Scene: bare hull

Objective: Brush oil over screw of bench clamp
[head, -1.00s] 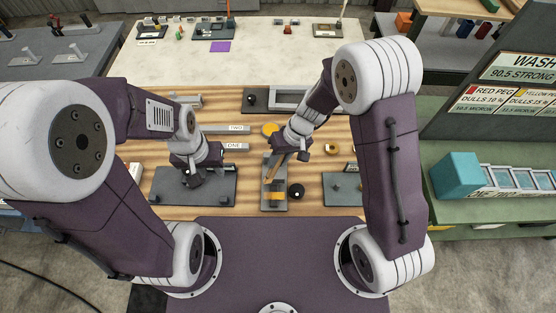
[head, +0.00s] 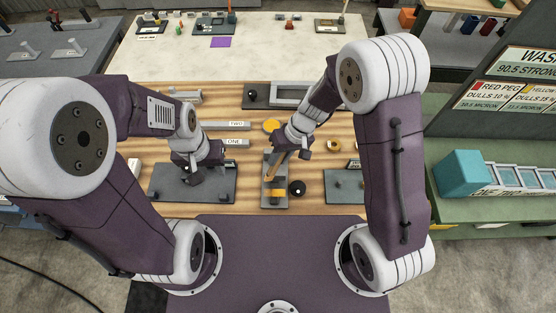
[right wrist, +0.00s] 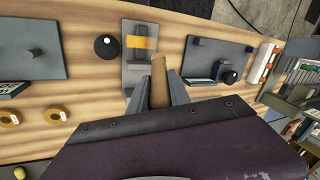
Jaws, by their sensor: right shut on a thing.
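My right gripper (head: 284,152) is shut on a brown wooden stick, which looks like the brush (head: 274,168). In the right wrist view the brush (right wrist: 160,86) stands between the two fingers (right wrist: 157,92). It slants down over a narrow grey base (head: 281,202) with grey blocks and an orange-yellow band, which seems to be the bench clamp. The clamp (right wrist: 137,72) lies just beyond the fingers in the right wrist view. I cannot tell whether the brush touches it, and no screw can be made out. My left gripper (head: 196,172) is over a grey plate; its fingers are unclear.
A round black knob (head: 297,188) stands right beside the clamp. Grey plates lie left (head: 165,185) and right (head: 340,190) of it. Yellow discs (head: 271,125) and labelled grey bars (head: 235,142) lie behind on the wooden bench. A black plate with a grey frame (head: 255,97) is further back.

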